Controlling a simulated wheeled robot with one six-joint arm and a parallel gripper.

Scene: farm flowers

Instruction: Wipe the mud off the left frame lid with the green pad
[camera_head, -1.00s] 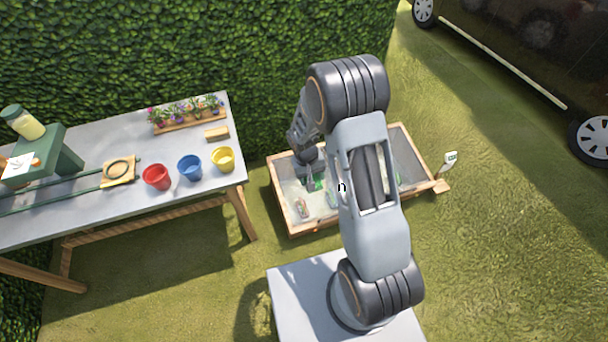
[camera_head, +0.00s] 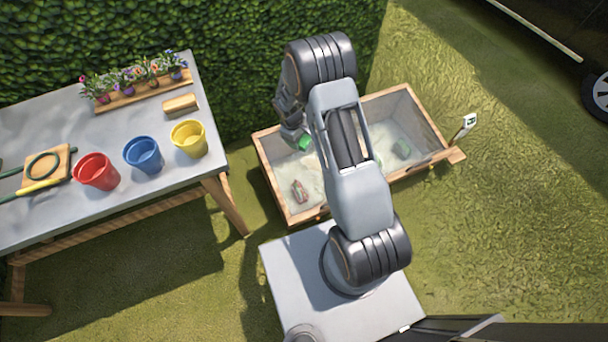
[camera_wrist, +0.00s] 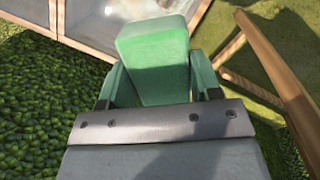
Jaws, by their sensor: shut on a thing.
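The green pad (camera_wrist: 153,60) is held upright between the green fingers of my gripper (camera_wrist: 158,88), which is shut on it. In the head view the pad (camera_head: 304,143) shows as a small green patch by my gripper (camera_head: 297,137), over the back part of the left frame lid (camera_head: 279,165). I cannot tell whether the pad touches the glass. The left lid looks pale and cloudy, with a reddish-brown thing (camera_head: 299,190) at its front left. I cannot clearly tell mud from what lies under the glass. My arm hides the middle of the frame.
The right lid (camera_head: 410,125) has a dark green shape under it. A white tag (camera_head: 468,122) stands at the frame's right corner. A hedge (camera_head: 240,60) rises behind. The table (camera_head: 60,115) at left carries red, blue and yellow pots. Grass lies open at right.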

